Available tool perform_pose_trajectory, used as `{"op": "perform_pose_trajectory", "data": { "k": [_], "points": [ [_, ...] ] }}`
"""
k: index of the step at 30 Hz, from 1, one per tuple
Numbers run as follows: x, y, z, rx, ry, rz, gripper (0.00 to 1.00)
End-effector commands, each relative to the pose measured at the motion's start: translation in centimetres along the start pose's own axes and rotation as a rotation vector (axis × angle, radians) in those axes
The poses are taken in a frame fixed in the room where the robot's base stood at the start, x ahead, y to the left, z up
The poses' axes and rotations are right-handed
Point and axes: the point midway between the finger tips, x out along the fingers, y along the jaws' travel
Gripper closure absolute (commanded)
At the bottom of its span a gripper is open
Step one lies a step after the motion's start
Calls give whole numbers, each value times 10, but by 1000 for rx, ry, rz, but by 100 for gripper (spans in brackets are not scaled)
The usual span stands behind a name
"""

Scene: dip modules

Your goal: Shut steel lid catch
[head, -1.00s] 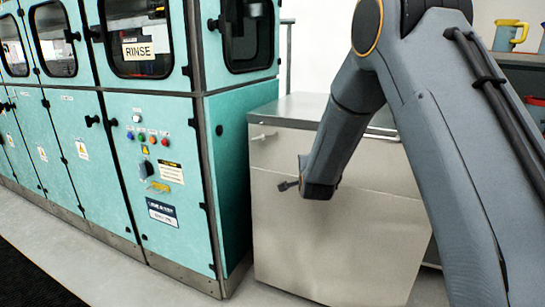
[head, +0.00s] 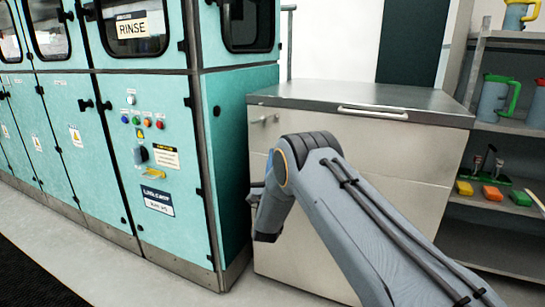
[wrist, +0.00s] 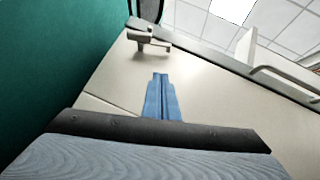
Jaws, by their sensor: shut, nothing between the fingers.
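The steel lid catch (head: 264,119) is a small metal lever on the front of the steel cabinet (head: 400,155), near its upper left corner. In the wrist view the catch (wrist: 148,40) sticks out from the pale front, just under the lid edge. The steel lid (head: 330,95) lies flat on the cabinet. My gripper (wrist: 160,78) has its blue fingers together and empty, pointing up toward the catch with a gap between them. In the head view my arm hides most of the gripper.
The teal rinse machine (head: 232,150) stands close on the left of the cabinet. A lid handle (head: 373,113) juts out at the front edge. Shelves (head: 500,125) with jugs and coloured blocks are on the right. Grey floor is free in front of the machine.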

Motion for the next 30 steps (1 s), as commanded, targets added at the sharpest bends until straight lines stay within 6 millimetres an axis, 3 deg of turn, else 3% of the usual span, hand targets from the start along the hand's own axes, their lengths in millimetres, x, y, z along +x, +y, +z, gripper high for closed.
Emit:
{"op": "perform_pose_trajectory", "data": {
  "k": [11, 12, 20, 30],
  "points": [
    [75, -1, 0, -1, -1, -1, 100],
    [80, 0, 6, 0, -2, 0, 100],
    [99, 0, 26, -2, 0, 1, 100],
    [101, 0, 28, -3, 1, 1, 100]
  ]
}}
